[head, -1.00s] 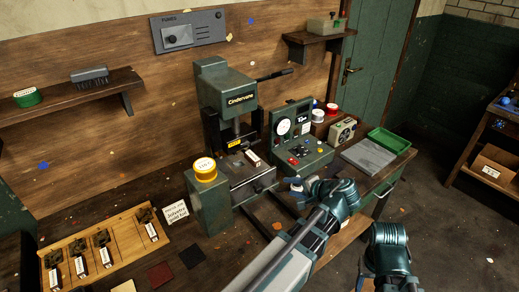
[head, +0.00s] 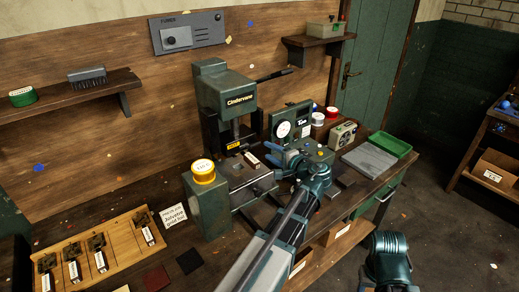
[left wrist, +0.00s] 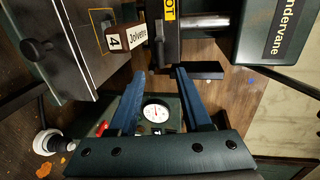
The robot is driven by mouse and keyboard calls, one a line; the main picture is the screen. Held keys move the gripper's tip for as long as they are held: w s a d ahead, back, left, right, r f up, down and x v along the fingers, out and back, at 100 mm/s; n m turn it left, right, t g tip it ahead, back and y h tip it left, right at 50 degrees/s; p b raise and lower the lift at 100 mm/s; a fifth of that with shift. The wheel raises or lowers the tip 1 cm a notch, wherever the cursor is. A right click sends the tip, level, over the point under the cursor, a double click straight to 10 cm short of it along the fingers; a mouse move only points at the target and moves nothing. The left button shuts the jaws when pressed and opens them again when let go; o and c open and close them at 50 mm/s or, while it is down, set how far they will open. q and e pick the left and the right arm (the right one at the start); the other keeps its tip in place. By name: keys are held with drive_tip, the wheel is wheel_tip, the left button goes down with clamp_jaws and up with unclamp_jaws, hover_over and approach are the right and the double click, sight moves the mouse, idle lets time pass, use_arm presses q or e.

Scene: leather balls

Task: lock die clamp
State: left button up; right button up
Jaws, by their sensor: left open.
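The green Cindervane press (head: 225,88) stands at the back of the bench, with its grey bed (head: 245,185) below the ram. A die with a reddish-brown handle and white label (head: 251,159) is on the bed; in the left wrist view its label (left wrist: 159,53) reads Jolvetre, beside a tag marked 4. A dark knob on a short stem (left wrist: 34,48) stands on the grey bed; I cannot tell whether it is the clamp. My left gripper (head: 270,153) is open and empty, right of the bed; its blue fingers (left wrist: 160,76) point toward the die. My right gripper is out of view.
The control box with a dial (head: 284,129) is close behind my left gripper. A green post with a yellow button (head: 203,170) stands left of the bed. A wooden rack (head: 120,250) holds several dies at front left. A green tray (head: 390,144) lies at right.

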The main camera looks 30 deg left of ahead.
sight(251, 145)
use_arm(q)
drive_tip(key=b+x, duration=0.1)
drive_tip(key=x, duration=0.5)
drive_tip(key=shift+a, duration=0.3)
drive_tip(key=shift+w, duration=0.15)
clamp_jaws()
